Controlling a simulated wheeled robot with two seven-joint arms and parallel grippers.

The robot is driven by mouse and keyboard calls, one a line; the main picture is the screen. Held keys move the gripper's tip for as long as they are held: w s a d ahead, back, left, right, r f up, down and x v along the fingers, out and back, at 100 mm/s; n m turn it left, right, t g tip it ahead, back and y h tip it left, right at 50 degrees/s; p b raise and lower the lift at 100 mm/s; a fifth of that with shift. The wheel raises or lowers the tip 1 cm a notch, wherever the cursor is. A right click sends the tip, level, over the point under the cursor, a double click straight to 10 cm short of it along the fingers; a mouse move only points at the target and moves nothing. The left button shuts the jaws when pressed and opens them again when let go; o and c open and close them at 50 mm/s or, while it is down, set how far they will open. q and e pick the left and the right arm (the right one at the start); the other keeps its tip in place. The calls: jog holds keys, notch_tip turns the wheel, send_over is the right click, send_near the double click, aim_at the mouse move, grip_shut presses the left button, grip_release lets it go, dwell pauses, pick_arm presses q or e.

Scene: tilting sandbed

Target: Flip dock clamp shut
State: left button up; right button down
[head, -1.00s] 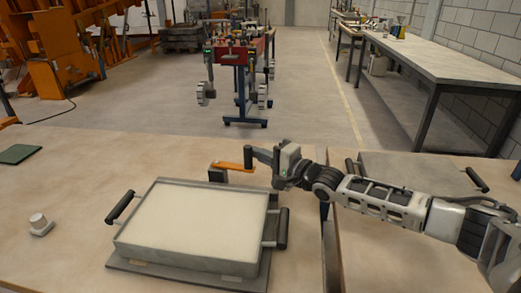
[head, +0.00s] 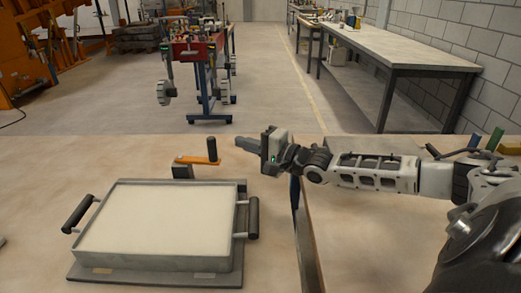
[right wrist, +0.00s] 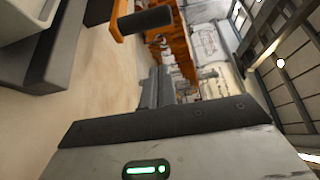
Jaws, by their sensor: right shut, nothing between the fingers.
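The dock clamp's orange lever (head: 195,160) lies roughly level behind the sand tray (head: 107,271), with a dark upright grip (head: 212,149) at its right end and a dark block (head: 182,172) under its left part. In the right wrist view, the dark grip (right wrist: 145,20) shows near the top, with a bit of the orange lever beside it. My right gripper (head: 238,142) is shut and empty, just right of the grip, with a small gap between them. Its fingers (right wrist: 150,92) also show in the right wrist view. My left gripper is out of view.
The sand tray has dark side handles (head: 252,217) and stands on a grey plate at the table's front left. A gap (head: 305,240) parts the table from another on the right. The tabletop behind the clamp is clear.

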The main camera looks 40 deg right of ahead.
jog(key=v, duration=0.3)
jog(key=p+v, duration=0.1)
jog(key=v, duration=0.1)
jog(key=shift+s+a, duration=0.15)
jog(key=shift+a, duration=0.1)
